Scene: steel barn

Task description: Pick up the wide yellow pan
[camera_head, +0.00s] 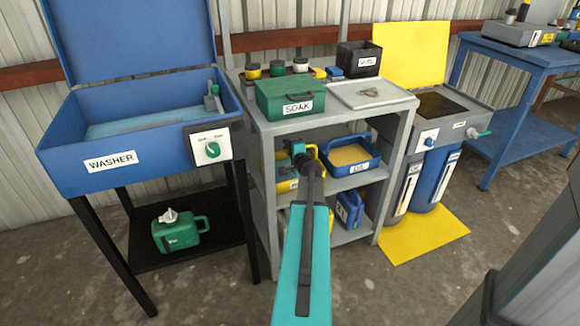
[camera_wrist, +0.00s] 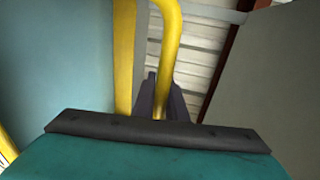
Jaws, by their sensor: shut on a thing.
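The wide yellow pan (camera_head: 282,183) is on the middle level of the grey shelf unit, partly hidden behind my arm. In the wrist view its yellow handle (camera_wrist: 169,45) runs down between the two dark fingers of my gripper (camera_wrist: 160,100), which is shut on it. The pan's yellow rim (camera_wrist: 124,50) stands just left of the handle. In the head view my gripper (camera_head: 299,150) is at the pan's side, its fingertips too small to make out. I cannot tell whether the pan touches the shelf.
A blue pan (camera_head: 340,172) with yellow contents sits close right of the yellow pan. The shelf top (camera_head: 262,124) is overhead, with a green SOAK box (camera_head: 290,97). A jug and a blue can (camera_head: 349,208) are below. The blue washer (camera_head: 110,160) stands left.

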